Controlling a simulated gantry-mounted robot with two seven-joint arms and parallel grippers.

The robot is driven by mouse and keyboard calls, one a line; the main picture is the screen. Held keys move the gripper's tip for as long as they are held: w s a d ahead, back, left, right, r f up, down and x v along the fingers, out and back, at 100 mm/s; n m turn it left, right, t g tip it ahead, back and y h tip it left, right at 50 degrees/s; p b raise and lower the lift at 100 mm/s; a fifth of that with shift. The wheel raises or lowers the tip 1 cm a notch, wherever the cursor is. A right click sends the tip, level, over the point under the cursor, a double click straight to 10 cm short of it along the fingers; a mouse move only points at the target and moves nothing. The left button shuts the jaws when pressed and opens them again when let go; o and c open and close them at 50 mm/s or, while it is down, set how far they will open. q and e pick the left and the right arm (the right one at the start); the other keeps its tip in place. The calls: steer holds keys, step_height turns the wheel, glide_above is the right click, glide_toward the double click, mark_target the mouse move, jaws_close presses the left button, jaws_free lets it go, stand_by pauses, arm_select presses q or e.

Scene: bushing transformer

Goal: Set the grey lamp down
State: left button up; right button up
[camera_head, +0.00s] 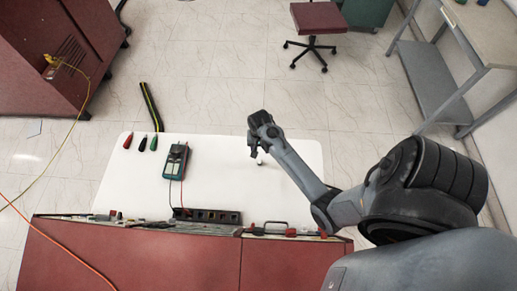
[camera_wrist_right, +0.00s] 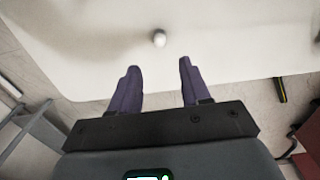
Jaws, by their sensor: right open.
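The grey lamp (camera_head: 259,162) is a small rounded thing on the white tabletop (camera_head: 222,180), just below my right gripper (camera_head: 254,150) in the head view. In the right wrist view the lamp (camera_wrist_right: 159,39) stands on the white surface, ahead of and between the fingertips. The fingers of my right gripper (camera_wrist_right: 158,66) are spread apart with nothing between them. I cannot tell from these views how high the fingertips are above the table. My left gripper is not in view.
A teal multimeter (camera_head: 175,161) lies on the table, left of the lamp. Red, green and black pieces (camera_head: 142,143) lie at the table's left. A black tray (camera_head: 208,215) and red cabinets (camera_head: 150,257) line the front edge. The tabletop around the lamp is clear.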

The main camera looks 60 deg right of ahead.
steer(key=s+a+r+n+t, duration=0.1)
steer(key=s+a+r+n, duration=0.2)
steer(key=a+r+n, duration=0.2)
steer(key=s+a+r+n+t, duration=0.1)
steer(key=s+a+r+n, duration=0.3)
steer(key=a, duration=0.6)
steer(key=s+a+r+n+t, duration=0.1)
steer(key=s+a+r+n, duration=0.3)
steer(key=a, duration=0.4)
step_height(320, 180, up, 3)
steer(key=shift+a+f+n+t, duration=0.2)
steer(key=shift+n+t, duration=0.1)
steer(key=shift+n, duration=0.6)
